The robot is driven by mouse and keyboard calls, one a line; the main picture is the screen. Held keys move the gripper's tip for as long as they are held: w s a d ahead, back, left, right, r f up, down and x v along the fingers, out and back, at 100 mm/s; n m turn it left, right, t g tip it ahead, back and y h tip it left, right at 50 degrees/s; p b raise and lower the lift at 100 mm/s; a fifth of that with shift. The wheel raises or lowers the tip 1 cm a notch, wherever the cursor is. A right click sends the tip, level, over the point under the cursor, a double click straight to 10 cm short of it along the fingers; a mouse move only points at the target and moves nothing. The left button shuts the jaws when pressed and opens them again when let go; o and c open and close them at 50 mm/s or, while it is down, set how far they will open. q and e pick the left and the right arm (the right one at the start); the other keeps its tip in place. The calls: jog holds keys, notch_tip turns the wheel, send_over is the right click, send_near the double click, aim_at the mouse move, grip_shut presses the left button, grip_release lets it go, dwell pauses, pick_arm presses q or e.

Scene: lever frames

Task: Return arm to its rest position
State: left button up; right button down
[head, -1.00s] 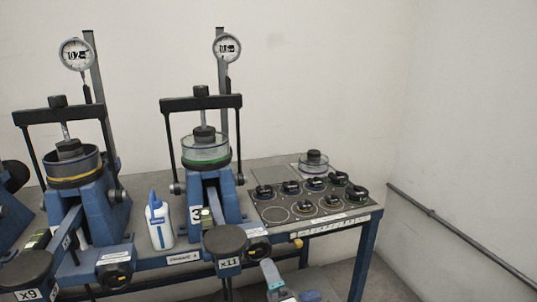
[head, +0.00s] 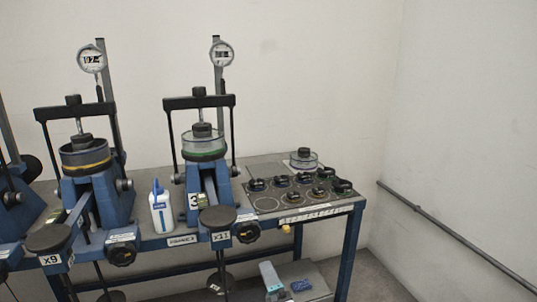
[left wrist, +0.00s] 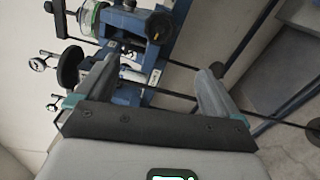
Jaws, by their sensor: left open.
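My left gripper (left wrist: 158,68) shows in the left wrist view with its two grey fingers spread wide. Nothing is held between them. Blue lever-frame parts and a rod show beyond the fingers, apparently some way behind them. Neither gripper can be made out in the head view, and my right gripper is in no view. The lever frame marked 3 (head: 206,185) stands mid-bench with a green-ringed cell. Another frame (head: 95,195) with a yellow-ringed cell stands left of it. Each has a dial gauge above.
A white and blue bottle (head: 161,212) stands between the frames. Several black-knobbed weights sit on the bench's dark panel (head: 266,203) at right. Hangers marked x9 (head: 48,240) and x11 (head: 217,218) project in front. A wall rail (head: 450,229) runs along the right.

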pick_arm(q)
jog(key=w+a+f+n+g+y+p, duration=0.1)
jog(key=a+f+g+p, duration=0.1)
jog(key=a, duration=0.5)
jog(key=w+a+f+g+y+p, duration=0.1)
jog(key=a+f+y+p, duration=0.15)
jog(key=a, duration=0.55)
jog(key=s+a+f+m+g+h+p, duration=0.4)
jog(key=s+a+f+m+p, duration=0.15)
jog(key=a+f, duration=0.3)
jog(key=s+d+f+m+g+h, duration=0.3)
jog(key=s+m, duration=0.2)
jog(key=s, duration=0.3)
jog(key=s+d+f+m+g+h, duration=0.3)
jog(key=s+m, duration=0.3)
jog(key=s, duration=0.2)
jog(key=s+d+f+m+g+h, duration=0.3)
jog(key=s+d+m, duration=0.2)
jog(key=s, duration=0.4)
jog(key=shift+f+m+g+p, duration=0.35)
jog(key=shift+g+p, duration=0.05)
jog(key=shift+w, duration=0.1)
